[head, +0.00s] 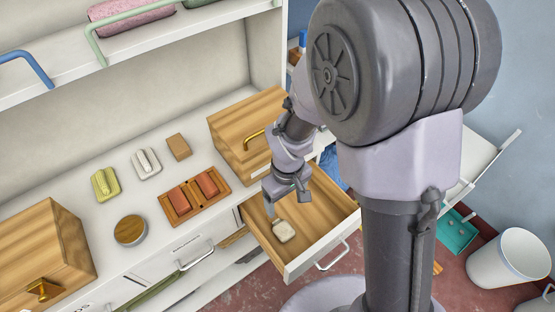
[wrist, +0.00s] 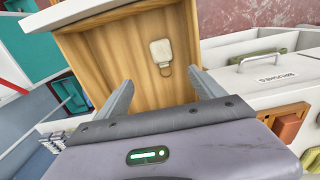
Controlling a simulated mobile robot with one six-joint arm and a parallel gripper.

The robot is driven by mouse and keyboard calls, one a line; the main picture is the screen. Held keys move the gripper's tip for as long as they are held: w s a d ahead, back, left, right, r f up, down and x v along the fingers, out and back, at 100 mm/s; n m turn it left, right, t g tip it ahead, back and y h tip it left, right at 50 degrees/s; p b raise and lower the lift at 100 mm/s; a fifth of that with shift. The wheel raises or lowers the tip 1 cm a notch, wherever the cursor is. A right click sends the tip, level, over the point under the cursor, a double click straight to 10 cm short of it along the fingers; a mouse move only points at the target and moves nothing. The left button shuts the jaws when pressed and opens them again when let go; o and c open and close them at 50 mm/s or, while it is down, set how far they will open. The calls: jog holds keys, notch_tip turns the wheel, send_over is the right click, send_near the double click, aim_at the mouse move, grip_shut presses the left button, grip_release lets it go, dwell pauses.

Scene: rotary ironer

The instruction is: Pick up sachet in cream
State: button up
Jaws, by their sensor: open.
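A small cream sachet (head: 283,231) lies on the wooden floor of an open drawer (head: 330,235). In the wrist view the sachet (wrist: 161,52) is a rounded pad with a thin loop at its lower end. It lies beyond my fingertips, roughly centred between them. My gripper (head: 287,203) is open and empty above the drawer. In the wrist view its two fingers (wrist: 160,82) stand wide apart, and nothing touches the sachet.
The drawer walls (wrist: 118,14) surround the sachet. On the counter are a wooden tray with red blocks (head: 194,194), a round tin (head: 130,230), a tan block (head: 178,147) and wooden boxes with brass handles (head: 45,250). A white bin (head: 510,258) stands on the floor at right.

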jog(key=b, duration=0.5)
send_over(285, 231)
jog(key=f, duration=0.8)
jog(key=w+f, duration=0.1)
jog(key=f, duration=0.3)
jog(key=shift+a+f, duration=0.1)
jog(key=shift+f, duration=0.15)
jog(key=f+b, duration=0.1)
jog(key=f, duration=0.1)
jog(key=s+f+b, duration=0.1)
jog(key=f+b, duration=0.1)
jog(key=f, duration=0.1)
jog(key=shift+f+b, duration=0.25)
jog(key=shift+b, duration=0.1)
jog(key=shift+r, duration=0.15)
jog(key=shift+c, duration=0.5)
jog(key=c, duration=1.5)
